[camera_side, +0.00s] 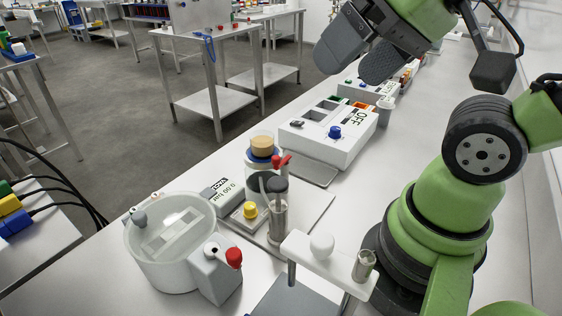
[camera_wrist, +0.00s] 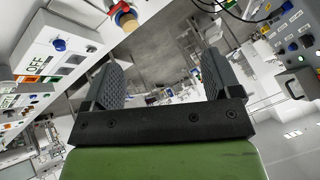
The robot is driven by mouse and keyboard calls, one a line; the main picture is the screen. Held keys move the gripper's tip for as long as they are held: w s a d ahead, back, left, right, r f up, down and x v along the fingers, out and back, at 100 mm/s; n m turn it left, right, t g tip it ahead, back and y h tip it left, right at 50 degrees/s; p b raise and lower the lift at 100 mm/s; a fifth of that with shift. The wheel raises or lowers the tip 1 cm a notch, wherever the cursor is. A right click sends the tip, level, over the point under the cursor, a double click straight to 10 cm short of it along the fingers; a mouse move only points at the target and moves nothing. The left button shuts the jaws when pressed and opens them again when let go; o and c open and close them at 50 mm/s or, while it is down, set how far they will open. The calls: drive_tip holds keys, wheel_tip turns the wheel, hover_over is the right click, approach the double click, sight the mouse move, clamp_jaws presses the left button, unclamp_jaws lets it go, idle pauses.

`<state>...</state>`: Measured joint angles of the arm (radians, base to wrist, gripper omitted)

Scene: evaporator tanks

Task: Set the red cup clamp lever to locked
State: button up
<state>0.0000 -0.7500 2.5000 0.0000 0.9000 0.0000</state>
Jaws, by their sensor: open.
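A second red knob (camera_side: 233,257) is on the grey block beside a round clear-lidded tank (camera_side: 172,240) at the front left. I cannot tell from a label which red part is the cup clamp lever, nor its position. My gripper (camera_side: 366,52) is high above the bench at the upper right, open and empty, well apart from both. Its two dark fingers also show spread in the wrist view (camera_wrist: 160,80).
A white box with an OFF display and blue knob (camera_side: 334,132) stands behind the red lever. A cork-topped vessel (camera_side: 262,147) and yellow knob (camera_side: 250,210) are beside it. A white stand with a white ball (camera_side: 322,245) is in front.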

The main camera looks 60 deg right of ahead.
idle(0.4)
drive_tip(key=shift+w, duration=0.25)
drive_tip(key=c, duration=0.6)
drive_tip(key=w+f+m+g, duration=0.1)
drive_tip(key=w+m, duration=0.1)
drive_tip(key=w+d+m+g, duration=0.1)
drive_tip(key=w+m, duration=0.1)
drive_tip(key=w+f+m+g+h, duration=0.1)
drive_tip(key=w, duration=0.1)
drive_tip(key=shift+w+d+f+m, duration=0.3)
drive_tip(key=shift+d+f+m, duration=0.05)
drive_tip(key=shift+d+m, duration=0.05)
drive_tip(key=c, duration=0.4)
drive_tip(key=m+g+h, duration=0.1)
drive_tip(key=m+g, duration=0.3)
drive_tip(key=m, duration=0.2)
approach(276, 157)
wheel_tip(276, 157, down, 9)
clamp_jaws()
